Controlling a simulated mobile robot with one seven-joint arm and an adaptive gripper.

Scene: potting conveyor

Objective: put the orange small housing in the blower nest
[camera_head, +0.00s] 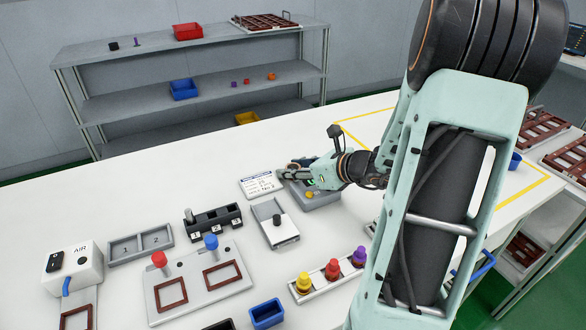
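A small orange piece (271,76) on the middle shelf of the back rack looks like the orange small housing, but it is too small to be sure. At the lower left stands a white box marked AIR (88,262) with a blue hose. In front of it a grey plate with a brown frame (76,319) is cut by the picture's bottom edge; it may be the blower nest. My gripper (287,171) is low over the bench, beside a grey device (321,197) with a yellow knob. Its fingers are small and partly merge with the device, and I see no housing in them.
A white card (258,186) lies left of the device. Nearby stand a black numbered block (213,223), a grey two-slot tray (140,245), a plate with red and blue knobs (190,290), and yellow, red and purple bottles (332,269). The bench's back left is clear.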

